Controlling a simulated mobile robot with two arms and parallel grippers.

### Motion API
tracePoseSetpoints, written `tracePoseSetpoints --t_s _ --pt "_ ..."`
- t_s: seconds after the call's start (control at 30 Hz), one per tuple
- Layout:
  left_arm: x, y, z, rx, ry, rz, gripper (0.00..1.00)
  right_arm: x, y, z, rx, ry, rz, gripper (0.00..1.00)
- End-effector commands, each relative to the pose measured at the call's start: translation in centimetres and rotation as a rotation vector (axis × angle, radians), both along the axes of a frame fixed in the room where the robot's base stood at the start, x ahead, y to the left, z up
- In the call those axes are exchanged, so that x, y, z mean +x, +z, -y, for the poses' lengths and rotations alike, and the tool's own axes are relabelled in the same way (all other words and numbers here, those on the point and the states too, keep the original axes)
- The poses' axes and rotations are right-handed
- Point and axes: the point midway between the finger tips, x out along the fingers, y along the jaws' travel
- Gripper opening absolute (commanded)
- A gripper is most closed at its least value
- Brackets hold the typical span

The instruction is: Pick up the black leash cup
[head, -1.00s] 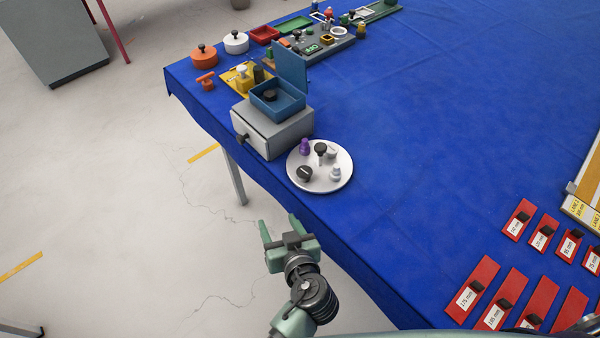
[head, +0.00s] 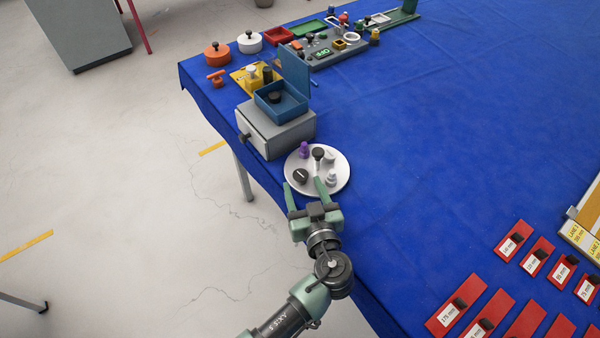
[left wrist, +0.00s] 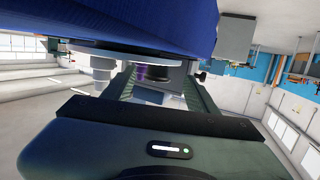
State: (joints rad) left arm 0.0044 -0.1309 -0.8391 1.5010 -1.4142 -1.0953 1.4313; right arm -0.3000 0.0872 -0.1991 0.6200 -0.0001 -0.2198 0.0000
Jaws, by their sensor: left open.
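A round white tray (head: 340,180) stands near the table's left edge. At its front left sits a low, round black piece with a light mark (head: 300,175), which looks like the leash cup. A taller black knob (head: 318,153), a purple piece (head: 304,148) and pale grey pieces (head: 331,179) share the tray. My left gripper (head: 304,188) is open and empty at the tray's near rim, its fingers pointing toward the black piece. In the left wrist view, a dark shape (left wrist: 175,75) and the purple piece (left wrist: 150,72) show between the fingers; the dark shape is unclear.
A grey drawer box (head: 280,130) with an open blue box (head: 285,105) on top stands just behind the tray. Red labelled plates (head: 455,305) lie at the right front. The blue tabletop (head: 430,150) is clear right of the tray.

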Motion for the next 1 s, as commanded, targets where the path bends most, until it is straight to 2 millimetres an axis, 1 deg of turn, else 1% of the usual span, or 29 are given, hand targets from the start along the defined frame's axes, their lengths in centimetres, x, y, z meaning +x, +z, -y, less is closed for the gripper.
tracePoseSetpoints --t_s 0.03,0.13,0.23,0.4,0.43,0.47,0.5,0.57,0.6,0.63,0.9,1.0 --pt "0.8 0.0 -0.2 0.003 -0.002 0.001 0.58 0.0 0.3 -0.4 0.004 -0.002 0.000 0.00" --pt "1.8 -0.3 -0.4 0.002 -0.001 0.000 0.58 0.0 0.3 -1.0 0.012 -0.004 0.001 0.00" --pt "2.1 -0.5 -0.5 0.001 0.000 -0.001 0.58 0.0 0.3 -1.2 0.015 -0.005 0.000 0.00" --pt "2.1 -0.5 -0.5 0.000 0.000 -0.002 0.58 0.0 0.3 -1.2 0.014 -0.004 0.000 0.00" --pt "2.1 -0.5 -0.5 0.000 0.000 -0.002 0.55 0.0 0.3 -1.2 0.014 -0.004 0.000 0.00" --pt "2.1 -0.5 -0.5 0.000 0.000 -0.002 0.47 0.0 0.3 -1.2 0.014 -0.004 0.000 0.00" --pt "2.1 -0.5 -0.5 0.001 0.000 -0.001 0.36 0.0 0.3 -1.2 0.014 -0.004 0.000 0.00" --pt "2.1 -0.5 -0.5 0.000 0.000 -0.002 0.19 0.0 0.3 -1.1 0.014 -0.004 0.000 0.00" --pt "2.1 -0.5 -0.5 0.000 0.000 -0.002 0.08 0.0 0.3 -1.1 0.013 -0.003 0.000 0.00" --pt "2.1 -0.5 -0.5 0.001 0.000 -0.001 0.00 0.0 0.3 -1.0 0.011 -0.003 0.000 0.00" --pt "2.0 -0.5 -0.5 0.000 -0.001 -0.002 0.00 0.0 0.3 -0.4 0.005 -0.001 0.000 0.00" --pt "2.4 0.0 -0.6 0.001 -0.001 -0.001 0.00 0.0 0.5 -0.4 0.005 -0.001 0.000 0.00"
